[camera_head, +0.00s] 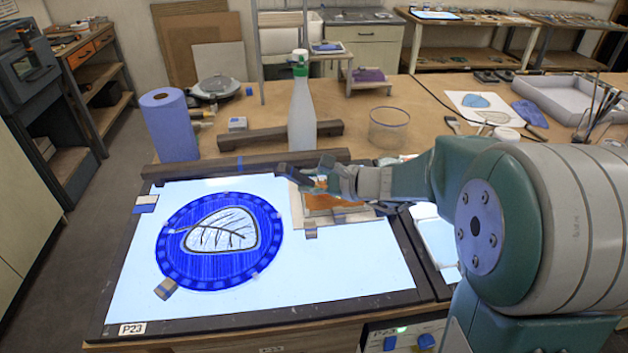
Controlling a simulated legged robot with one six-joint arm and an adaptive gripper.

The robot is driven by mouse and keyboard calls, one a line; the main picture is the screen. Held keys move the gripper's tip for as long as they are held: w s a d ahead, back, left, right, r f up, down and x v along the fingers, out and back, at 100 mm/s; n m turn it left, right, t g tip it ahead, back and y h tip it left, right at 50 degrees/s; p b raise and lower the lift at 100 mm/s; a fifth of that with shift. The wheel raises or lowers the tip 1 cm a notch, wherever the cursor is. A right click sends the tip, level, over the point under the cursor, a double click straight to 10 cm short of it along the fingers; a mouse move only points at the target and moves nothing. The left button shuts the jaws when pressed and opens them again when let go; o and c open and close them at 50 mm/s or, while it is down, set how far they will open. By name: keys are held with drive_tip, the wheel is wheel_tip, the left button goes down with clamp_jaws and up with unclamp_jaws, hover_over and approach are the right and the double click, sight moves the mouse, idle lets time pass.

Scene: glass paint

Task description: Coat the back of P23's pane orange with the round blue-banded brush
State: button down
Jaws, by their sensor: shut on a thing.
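P23's pane is a round blue disc (172,240) with a leaf outlined in black. It lies flat on the lit light table (350,280), whose front left corner carries the P23 label (131,329). Small clips or tapes sit at its edge. The leaf area (222,238) looks pale, and the surround is streaky blue. My gripper (308,180) is at the back of the light table, right of the pane, over a tile with an orange patch (325,201). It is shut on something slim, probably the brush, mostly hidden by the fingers. Its blue band and bristles cannot be made out.
A dark bar (240,168) runs along the light table's back edge. Behind it stand a blue paper roll (168,125), a tall bottle with a green top (301,105) and a clear jar (389,128). A grey tray (570,100) lies back right.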

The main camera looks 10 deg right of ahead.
drive_tip(key=shift+r, duration=0.15)
drive_tip(key=shift+r, duration=2.4)
